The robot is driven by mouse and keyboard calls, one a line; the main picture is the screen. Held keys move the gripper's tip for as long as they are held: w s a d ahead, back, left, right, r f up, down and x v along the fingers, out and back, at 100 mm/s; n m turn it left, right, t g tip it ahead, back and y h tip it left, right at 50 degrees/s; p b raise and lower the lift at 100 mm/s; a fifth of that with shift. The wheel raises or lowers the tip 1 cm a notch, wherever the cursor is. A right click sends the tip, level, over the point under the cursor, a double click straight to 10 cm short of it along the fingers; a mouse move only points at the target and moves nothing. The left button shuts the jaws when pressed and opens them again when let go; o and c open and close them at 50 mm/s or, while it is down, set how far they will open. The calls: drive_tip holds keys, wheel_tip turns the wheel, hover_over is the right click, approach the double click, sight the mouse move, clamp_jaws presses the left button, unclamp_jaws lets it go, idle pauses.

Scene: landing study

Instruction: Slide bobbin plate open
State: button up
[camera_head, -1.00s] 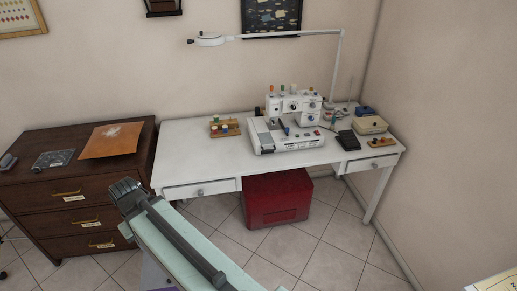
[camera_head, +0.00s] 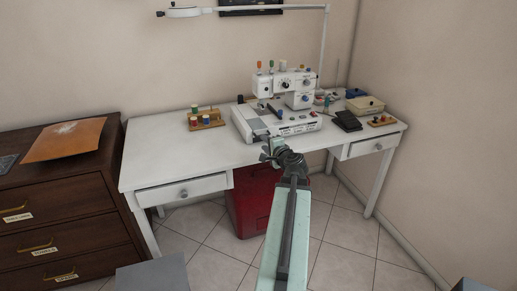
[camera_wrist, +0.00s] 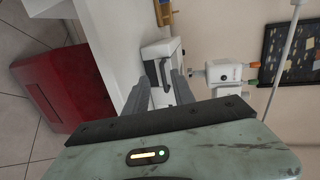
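The white sewing machine (camera_head: 285,82) stands on the white table (camera_head: 165,150), with its flat base (camera_head: 250,122) toward me. In the wrist view the machine (camera_wrist: 222,74) appears turned sideways, and its base (camera_wrist: 158,47) lies beyond my fingers. The bobbin plate is too small to make out for certain. My gripper (camera_head: 268,149) is near the table's front edge, in front of the machine's base and apart from it. In the wrist view my gripper's fingers (camera_wrist: 160,90) are spread with nothing between them.
A wooden spool rack (camera_head: 206,121) stands left of the machine. A red bin (camera_head: 250,205) is under the table. A brown dresser (camera_head: 60,200) stands at left. The table's left part is clear.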

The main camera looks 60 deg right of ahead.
drive_tip(key=s+d+m+h, duration=0.1)
drive_tip(key=s+d, duration=0.1)
drive_tip(key=b, duration=0.2)
approach(258, 128)
drive_tip(key=w+d+f, duration=0.2)
drive_tip(key=w+f, duration=0.1)
drive_tip(key=shift+d, duration=0.35)
clamp_jaws()
drive_tip(key=shift+s, duration=0.1)
idle(0.9)
